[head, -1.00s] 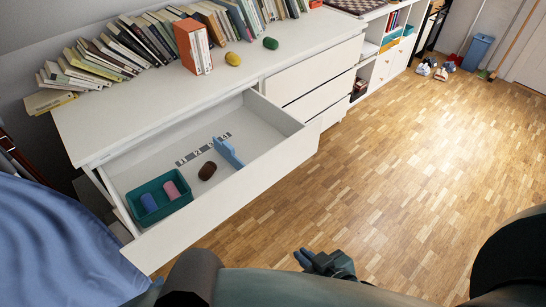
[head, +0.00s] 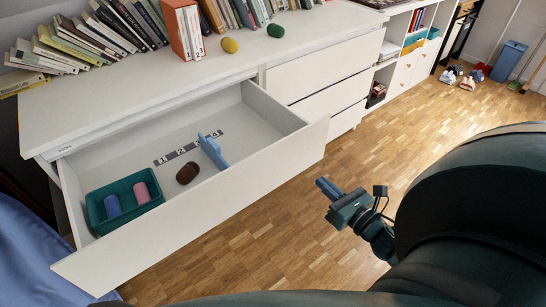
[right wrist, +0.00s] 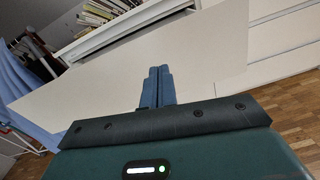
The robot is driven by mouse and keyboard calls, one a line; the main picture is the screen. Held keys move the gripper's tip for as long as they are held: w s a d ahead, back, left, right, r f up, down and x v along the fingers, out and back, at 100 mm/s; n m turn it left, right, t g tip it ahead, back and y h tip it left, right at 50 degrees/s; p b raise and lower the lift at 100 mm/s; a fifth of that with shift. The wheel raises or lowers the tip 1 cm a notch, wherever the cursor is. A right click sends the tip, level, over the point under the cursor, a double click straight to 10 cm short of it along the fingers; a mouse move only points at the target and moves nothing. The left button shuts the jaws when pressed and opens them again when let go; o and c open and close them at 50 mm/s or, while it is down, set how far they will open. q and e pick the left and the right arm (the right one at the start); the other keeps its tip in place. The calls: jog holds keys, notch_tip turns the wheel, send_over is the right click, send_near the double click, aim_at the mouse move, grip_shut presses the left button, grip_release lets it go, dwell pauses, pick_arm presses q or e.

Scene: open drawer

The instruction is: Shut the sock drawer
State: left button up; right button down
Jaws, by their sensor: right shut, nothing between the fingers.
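The open sock drawer (head: 215,208) sticks out of the white dresser (head: 130,98) at its upper left. Inside it are a teal box (head: 97,211) with a blue roll (head: 112,206) and a pink roll (head: 141,192), a dark brown roll (head: 187,173), a blue upright piece (head: 214,151) and a numbered strip (head: 188,149). My right gripper (head: 325,187) is shut and empty, in front of the drawer's right part and apart from it in the head view. In the right wrist view its fingers (right wrist: 159,75) point toward the white drawer front (right wrist: 205,55). My left gripper is not in view.
Books (head: 130,25), an orange box file (head: 183,28), a yellow ball (head: 230,45) and a green ball (head: 275,30) stand on the dresser top. Blue cloth (head: 40,260) hangs at the lower left. The wooden floor (head: 430,115) right of the dresser is largely clear.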

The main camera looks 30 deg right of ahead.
jog(key=n, duration=0.2)
send_near(282, 146)
jog(key=w, duration=0.7)
jog(key=shift+a+f, duration=0.15)
jog(key=shift+f, duration=0.1)
jog(key=shift+w, duration=0.1)
